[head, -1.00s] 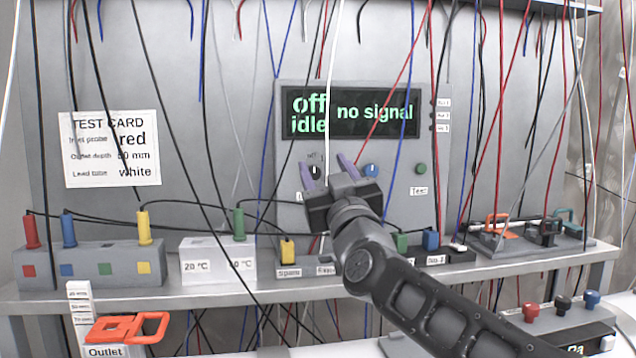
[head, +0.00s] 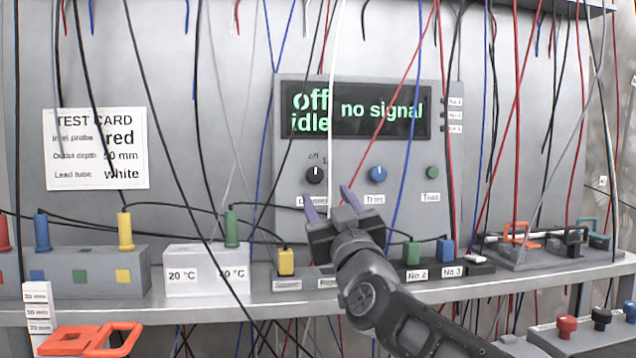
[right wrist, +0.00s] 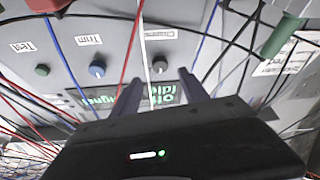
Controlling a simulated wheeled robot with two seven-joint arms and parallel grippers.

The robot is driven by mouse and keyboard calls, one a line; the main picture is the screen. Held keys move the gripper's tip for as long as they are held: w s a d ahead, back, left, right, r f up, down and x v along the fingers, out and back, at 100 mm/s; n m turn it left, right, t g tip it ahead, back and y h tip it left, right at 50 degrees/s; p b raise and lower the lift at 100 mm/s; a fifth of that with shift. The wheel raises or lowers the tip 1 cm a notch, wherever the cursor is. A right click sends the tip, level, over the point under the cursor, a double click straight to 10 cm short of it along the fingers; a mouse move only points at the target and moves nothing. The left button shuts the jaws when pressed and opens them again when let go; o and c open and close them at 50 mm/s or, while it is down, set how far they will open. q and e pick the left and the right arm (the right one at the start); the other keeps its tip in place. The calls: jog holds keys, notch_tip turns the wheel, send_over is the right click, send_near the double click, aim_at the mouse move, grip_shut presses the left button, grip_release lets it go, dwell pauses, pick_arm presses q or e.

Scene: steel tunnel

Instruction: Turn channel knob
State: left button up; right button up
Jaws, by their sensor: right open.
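The channel knob (head: 315,175) is a black round knob with a white pointer mark on the left of the grey instrument panel. In the right wrist view the channel knob (right wrist: 158,62) shows beyond and between my fingers. The panel's display (head: 355,110) reads "off idle" and "no signal". My right gripper (head: 329,204) is open and empty, its purple fingertips just below the channel knob and partly over its label; I see no contact. In the right wrist view the right gripper (right wrist: 160,90) has its fingers apart. My left gripper is not in view.
A blue Trim knob (head: 377,174) and a green Test button (head: 432,172) sit right of the channel knob. Many thin wires hang in front of the panel, a white one close to the gripper. Plugs and blocks line the shelf (head: 200,306) below.

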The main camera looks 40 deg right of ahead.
aim_at(316, 177)
jog(key=p+x, duration=0.1)
jog(key=x, duration=0.6)
jog(key=shift+w+d+r, duration=0.1)
jog(key=shift+w, duration=0.2)
grip_shut()
dwell(0.4)
